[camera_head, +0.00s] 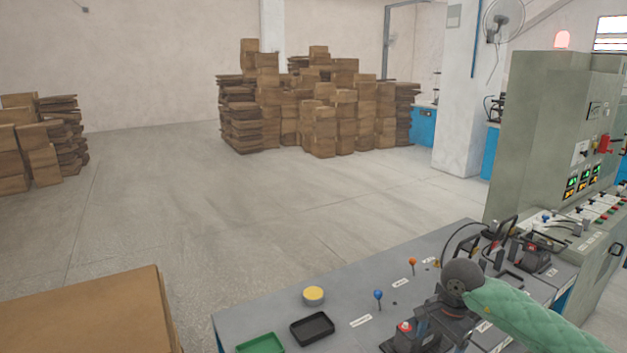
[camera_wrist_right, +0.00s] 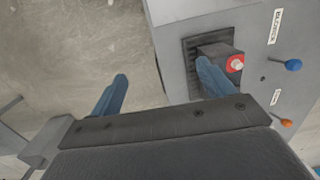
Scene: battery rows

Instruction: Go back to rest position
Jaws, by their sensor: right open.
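My right arm (camera_head: 520,312) in its green sleeve reaches in from the right over the grey bench in the head view. Its dark hand hangs low over the bench's front part, and its fingertips are hard to make out there. In the wrist view my right gripper (camera_wrist_right: 160,88) is open, with two blue fingers wide apart and nothing between them. One finger overlaps a dark box with a red-ringed button (camera_wrist_right: 236,63); whether they touch I cannot tell. The other finger is over the floor. My left gripper is not in view.
The grey bench (camera_head: 260,312) carries a green tray (camera_head: 260,343), a black tray (camera_head: 312,328), a yellow-topped round piece (camera_head: 313,296), a blue-knobbed lever (camera_head: 378,295) and an orange-knobbed lever (camera_head: 412,262). A control cabinet (camera_head: 540,130) stands right. A cardboard box (camera_head: 90,315) is front left.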

